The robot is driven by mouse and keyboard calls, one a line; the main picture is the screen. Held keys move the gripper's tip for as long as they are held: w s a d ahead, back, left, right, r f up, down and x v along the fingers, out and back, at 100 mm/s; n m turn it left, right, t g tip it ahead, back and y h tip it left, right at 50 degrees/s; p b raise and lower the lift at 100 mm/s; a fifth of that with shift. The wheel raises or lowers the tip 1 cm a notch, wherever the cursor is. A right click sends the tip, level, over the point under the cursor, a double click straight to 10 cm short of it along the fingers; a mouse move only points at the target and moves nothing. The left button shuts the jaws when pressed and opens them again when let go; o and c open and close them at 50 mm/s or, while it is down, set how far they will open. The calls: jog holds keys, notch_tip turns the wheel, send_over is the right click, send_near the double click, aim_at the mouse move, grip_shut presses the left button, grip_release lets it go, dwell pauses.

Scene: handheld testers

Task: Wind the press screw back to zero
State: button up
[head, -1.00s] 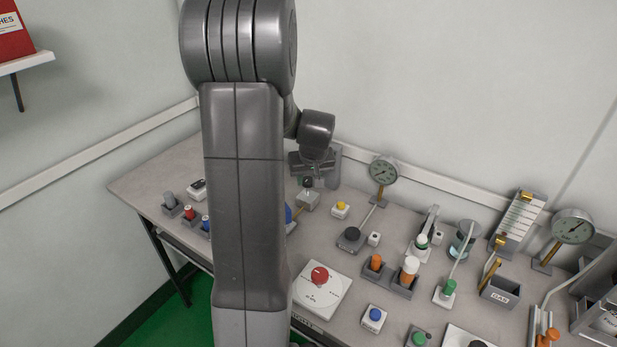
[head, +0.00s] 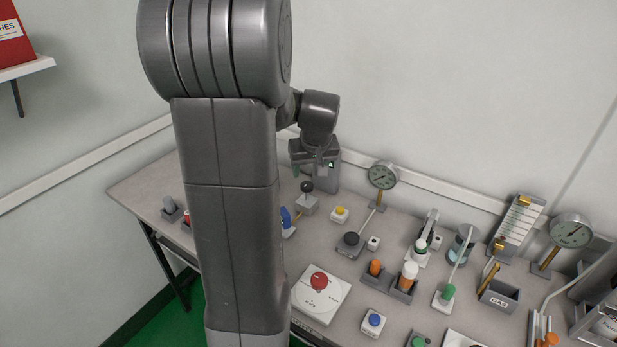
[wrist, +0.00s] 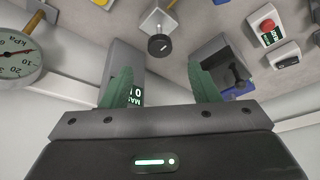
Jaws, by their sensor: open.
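The gauge, marked kPa, also shows at the left of the wrist view (wrist: 17,58). My gripper (head: 312,172) is open, behind and left of that knob. In the wrist view its green-padded fingers (wrist: 162,70) are apart with nothing between them. A second black knob (head: 306,187) on a grey block stands just in front of the gripper; it also shows in the wrist view (wrist: 160,45).
A yellow button box (head: 340,213) lies between the two knobs. A red-knob plate (head: 320,290) is nearer the front. My arm hides the bench's left part.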

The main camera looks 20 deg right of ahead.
aim_at(307, 185)
jog(key=v, duration=0.6)
jog(key=shift+r, duration=0.2)
jog(key=shift+f, duration=0.1)
jog(key=x, duration=1.3)
jog(key=shift+w+f, duration=0.1)
jog(key=shift+f, duration=0.3)
jog(key=shift+r, duration=0.15)
